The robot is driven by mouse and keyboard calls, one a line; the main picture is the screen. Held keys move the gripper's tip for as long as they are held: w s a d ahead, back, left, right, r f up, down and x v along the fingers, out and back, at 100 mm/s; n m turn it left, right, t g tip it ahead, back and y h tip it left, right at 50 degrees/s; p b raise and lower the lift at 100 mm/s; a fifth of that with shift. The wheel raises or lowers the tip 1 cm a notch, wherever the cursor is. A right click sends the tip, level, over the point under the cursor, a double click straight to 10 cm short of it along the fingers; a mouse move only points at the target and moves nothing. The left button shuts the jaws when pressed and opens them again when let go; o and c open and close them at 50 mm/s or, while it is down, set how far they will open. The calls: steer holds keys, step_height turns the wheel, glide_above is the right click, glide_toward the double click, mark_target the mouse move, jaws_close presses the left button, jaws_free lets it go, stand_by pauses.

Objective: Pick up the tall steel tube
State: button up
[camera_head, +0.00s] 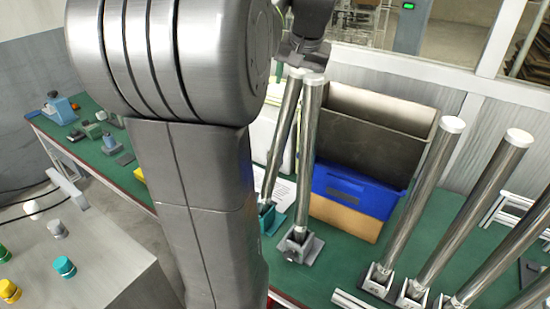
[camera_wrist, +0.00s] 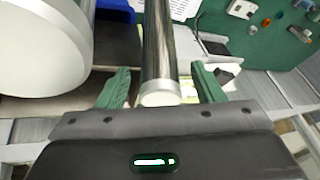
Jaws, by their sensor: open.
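Two tall steel tubes with white caps stand close together in the head view: the left tube (camera_head: 283,130) in a teal foot, the right tube (camera_head: 307,150) in a grey foot. My gripper (camera_head: 303,50) is at their upper ends, mostly dark and partly hidden there. In the wrist view my gripper (camera_wrist: 160,72) is open, with a green finger on each side of a steel tube (camera_wrist: 158,45). Gaps show between that tube and both fingers. Its white cap is near the palm. I cannot tell which of the two tubes it is.
Several more capped steel tubes (camera_head: 425,195) stand at the right of the green table (camera_head: 335,268). A grey bin (camera_head: 375,125) and blue box (camera_head: 350,190) are behind the two tubes. A large pale round shape (camera_wrist: 40,45) fills the wrist view's left.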

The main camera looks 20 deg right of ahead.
steer(key=shift+w+f, duration=0.1)
steer(key=shift+f, duration=0.1)
jaws_close()
steer(key=shift+r, duration=0.2)
